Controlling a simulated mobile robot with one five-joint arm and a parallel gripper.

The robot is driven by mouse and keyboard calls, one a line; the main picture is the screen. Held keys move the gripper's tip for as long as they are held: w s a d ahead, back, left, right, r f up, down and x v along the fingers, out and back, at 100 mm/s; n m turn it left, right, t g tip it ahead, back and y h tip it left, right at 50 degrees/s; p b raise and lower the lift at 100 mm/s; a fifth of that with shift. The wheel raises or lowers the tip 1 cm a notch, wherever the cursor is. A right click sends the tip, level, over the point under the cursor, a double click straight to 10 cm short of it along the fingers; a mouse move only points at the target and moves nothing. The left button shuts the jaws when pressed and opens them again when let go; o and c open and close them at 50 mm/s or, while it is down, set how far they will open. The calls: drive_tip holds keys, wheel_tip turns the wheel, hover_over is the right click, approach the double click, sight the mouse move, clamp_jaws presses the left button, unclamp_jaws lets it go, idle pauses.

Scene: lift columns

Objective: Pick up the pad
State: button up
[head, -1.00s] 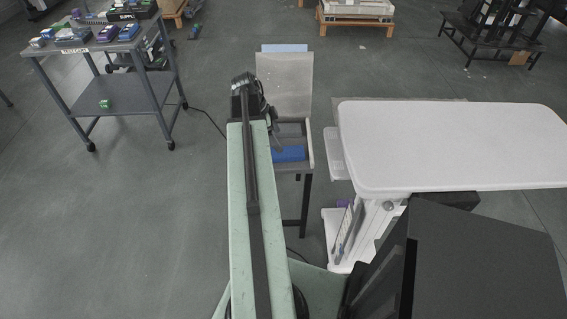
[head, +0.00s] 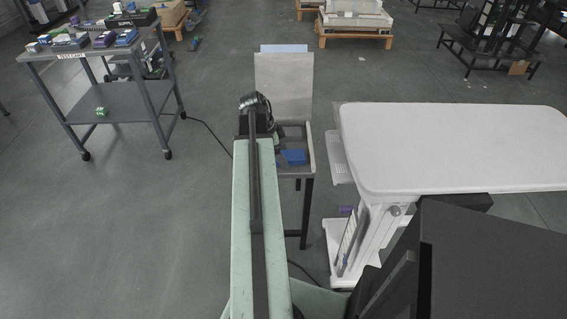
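A flat blue piece (head: 295,157), which may be the pad, lies on the narrow grey stand (head: 309,142) ahead of me. Its left part is hidden behind my arm. My gripper (head: 274,140) is at the far end of my pale green arm, over the left side of the stand and close to the blue piece. The dark wrist covers most of the gripper. I cannot tell whether its fingers are open or shut, or whether they touch the blue piece.
An upright grey panel (head: 284,86) stands behind the stand. A white table (head: 450,145) is close on the right. A grey cart (head: 115,102) with several coloured boxes stands at the left. Open floor lies between cart and stand; a cable crosses it.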

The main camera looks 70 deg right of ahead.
drive_tip(key=c, duration=1.5)
drive_tip(key=shift+r, duration=0.15)
